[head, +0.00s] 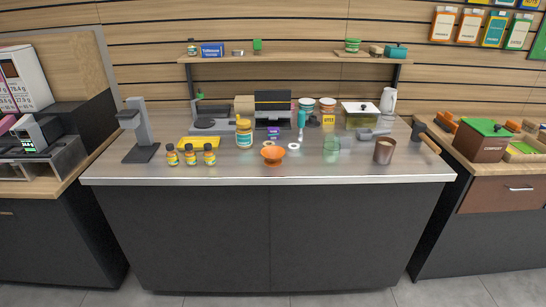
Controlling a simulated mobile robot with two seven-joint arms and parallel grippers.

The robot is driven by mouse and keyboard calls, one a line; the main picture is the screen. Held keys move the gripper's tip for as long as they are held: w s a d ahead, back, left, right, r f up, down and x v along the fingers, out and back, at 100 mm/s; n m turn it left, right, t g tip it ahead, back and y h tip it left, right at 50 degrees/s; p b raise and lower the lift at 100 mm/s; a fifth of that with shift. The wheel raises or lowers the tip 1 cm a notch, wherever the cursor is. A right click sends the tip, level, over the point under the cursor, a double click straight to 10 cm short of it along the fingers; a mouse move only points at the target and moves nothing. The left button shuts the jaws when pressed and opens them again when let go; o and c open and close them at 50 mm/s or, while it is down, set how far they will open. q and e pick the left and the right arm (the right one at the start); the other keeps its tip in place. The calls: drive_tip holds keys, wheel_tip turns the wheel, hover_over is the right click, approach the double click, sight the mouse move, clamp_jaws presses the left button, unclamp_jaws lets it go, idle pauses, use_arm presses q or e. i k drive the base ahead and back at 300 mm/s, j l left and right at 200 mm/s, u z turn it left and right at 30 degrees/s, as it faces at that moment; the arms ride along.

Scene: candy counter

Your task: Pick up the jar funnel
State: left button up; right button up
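An orange funnel-shaped piece (272,154), which looks like the jar funnel, sits near the front middle of the steel counter (280,174). Its wide rim faces up. A clear greenish glass jar (331,149) stands apart from it to the right. Neither of my grippers shows in the head view, and nothing is touching the funnel.
A brown cup (383,151) stands further right. The counter front near the funnel is clear.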

sight(272, 155)
drive_tip(key=i+j+z, duration=0.45)
drive_tip(key=j, duration=0.15)
drive_tip(key=i+j+z, duration=0.2)
drive_tip(key=j+z, duration=0.2)
drive_tip(key=j, duration=0.25)
drive_tip(key=i+j+z, duration=0.1)
drive_tip(key=j+z, duration=0.15)
drive_tip(key=j, duration=0.15)
